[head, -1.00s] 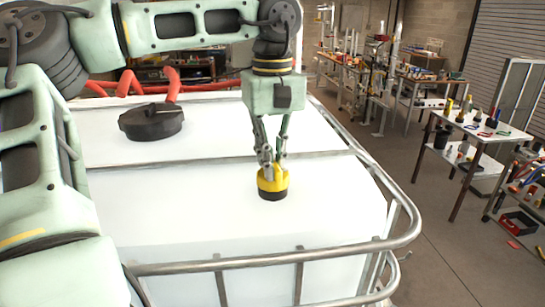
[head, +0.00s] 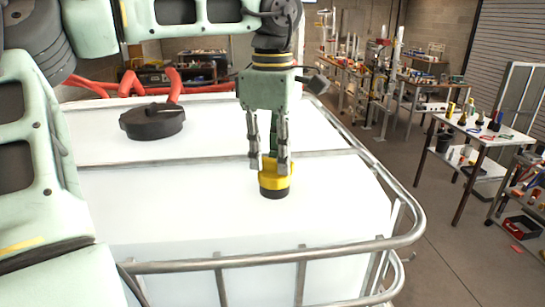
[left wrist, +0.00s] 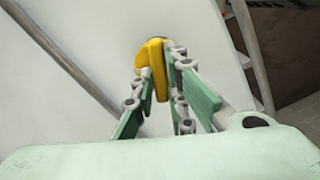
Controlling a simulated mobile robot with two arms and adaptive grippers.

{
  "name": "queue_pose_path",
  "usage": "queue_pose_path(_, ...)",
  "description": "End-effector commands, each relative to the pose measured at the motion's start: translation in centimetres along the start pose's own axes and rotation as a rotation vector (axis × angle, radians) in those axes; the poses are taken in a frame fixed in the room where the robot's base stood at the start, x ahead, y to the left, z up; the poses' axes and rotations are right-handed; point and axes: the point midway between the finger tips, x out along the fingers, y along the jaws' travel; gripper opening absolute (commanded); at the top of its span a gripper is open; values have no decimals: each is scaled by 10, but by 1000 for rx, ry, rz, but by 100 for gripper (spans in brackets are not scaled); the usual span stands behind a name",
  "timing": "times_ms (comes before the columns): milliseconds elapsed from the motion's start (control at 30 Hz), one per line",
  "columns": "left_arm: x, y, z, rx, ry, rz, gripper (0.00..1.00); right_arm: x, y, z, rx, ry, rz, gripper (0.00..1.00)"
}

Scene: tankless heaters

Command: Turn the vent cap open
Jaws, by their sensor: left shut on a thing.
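The vent cap (head: 275,181) is yellow with a black base and sits on top of the white tank (head: 190,205). My left gripper (head: 271,166) points straight down over it, with its two fingers on either side of the cap's raised yellow part. In the left wrist view the yellow grip (left wrist: 153,68) of the cap stands between the fingers (left wrist: 160,85), which are shut on it. Part of the cap is hidden behind the fingers. My right gripper is not in view.
A large black lid (head: 152,121) is on the tank at the left. A metal cage rail (head: 280,260) runs around the tank's front and right edges. Red hoses (head: 130,85) lie behind. Workbenches with tools (head: 480,130) stand on the right, apart from the tank.

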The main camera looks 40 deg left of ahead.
Motion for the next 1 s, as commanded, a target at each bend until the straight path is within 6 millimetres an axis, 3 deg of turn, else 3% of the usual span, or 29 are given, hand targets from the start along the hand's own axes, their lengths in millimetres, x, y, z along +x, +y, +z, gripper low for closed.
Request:
queue_pose_path(500, -1, -1, 0, -386, 0, 5, 0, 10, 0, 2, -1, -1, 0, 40)
queue_pose_path(1000, -2, -1, 0, -489, -1, 4, 0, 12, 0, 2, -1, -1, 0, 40)
